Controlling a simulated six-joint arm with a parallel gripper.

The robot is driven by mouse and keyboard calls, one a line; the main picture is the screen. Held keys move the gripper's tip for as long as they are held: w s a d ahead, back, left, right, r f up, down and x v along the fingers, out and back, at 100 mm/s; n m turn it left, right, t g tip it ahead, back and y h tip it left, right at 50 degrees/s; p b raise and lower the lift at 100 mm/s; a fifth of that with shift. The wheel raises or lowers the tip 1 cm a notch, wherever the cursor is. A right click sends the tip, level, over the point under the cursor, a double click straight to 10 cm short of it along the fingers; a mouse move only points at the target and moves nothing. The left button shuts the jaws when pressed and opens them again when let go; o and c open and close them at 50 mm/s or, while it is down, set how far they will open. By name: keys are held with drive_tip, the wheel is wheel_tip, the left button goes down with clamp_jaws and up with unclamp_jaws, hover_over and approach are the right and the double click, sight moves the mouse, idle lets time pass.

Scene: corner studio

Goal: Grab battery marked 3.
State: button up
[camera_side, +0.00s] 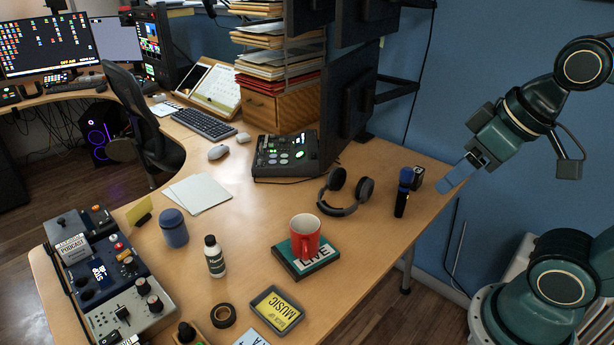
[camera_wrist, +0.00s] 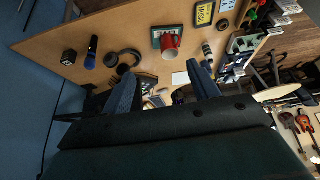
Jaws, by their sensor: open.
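I cannot make out a battery marked 3 in either view. A small black box (camera_side: 416,178) stands near the table's right edge, and it also shows in the wrist view (camera_wrist: 69,57); no number is readable on it. My gripper (camera_side: 459,174) is up beyond the right edge of the table, apart from everything on it. In the wrist view my gripper (camera_wrist: 163,88) has its two blue fingers spread wide with nothing held between them.
Near the table's right side are a blue-topped microphone (camera_side: 403,192) and black headphones (camera_side: 346,191). A red mug (camera_side: 305,238) stands on a LIVE box (camera_side: 286,262). A white bottle (camera_side: 215,258), a blue jar (camera_side: 174,229) and mixing gear (camera_side: 130,310) are further left. Black panels (camera_side: 348,100) rise behind.

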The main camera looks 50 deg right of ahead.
drive_tip(key=w+d+f+m+g+h, duration=0.1)
drive_tip(key=w+d+m+g+h, duration=0.15)
drive_tip(key=w+d+m, duration=1.2)
drive_tip(key=m+g+h, duration=0.2)
drive_tip(key=m+g, duration=0.1)
hover_over(417, 170)
drive_tip(key=a, duration=0.4)
wheel_tip(417, 170, down, 22)
drive_tip(key=shift+s+a, duration=0.2)
drive_tip(key=shift+x, duration=4.25)
